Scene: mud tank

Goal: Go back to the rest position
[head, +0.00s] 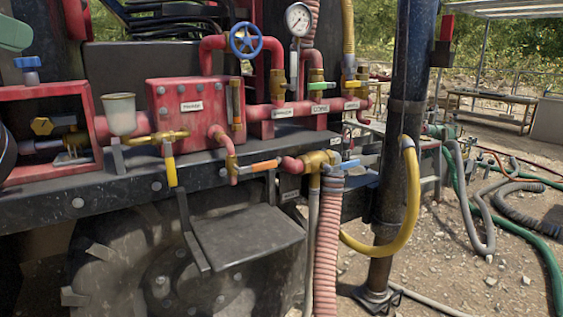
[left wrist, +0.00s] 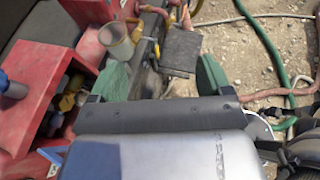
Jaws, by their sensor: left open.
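My left gripper (left wrist: 161,72) shows in the left wrist view as two green fingers set wide apart. It is open, with nothing held between the fingers. Beyond them are the white cup (left wrist: 117,42) and the dark step plate (left wrist: 180,50), seen from above. In the head view only a pale green part of the left gripper (head: 14,34) shows at the upper left edge, above a blue knob (head: 28,65); the rest of it is cut off. My right gripper is in neither view.
A red manifold (head: 195,110) with a blue handwheel (head: 245,40), gauge (head: 299,19) and several valves stands on a dark beam. The step plate (head: 245,238) juts out below. A dark post (head: 408,90), yellow hose (head: 408,205) and other hoses are at right. Gravel beyond is partly clear.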

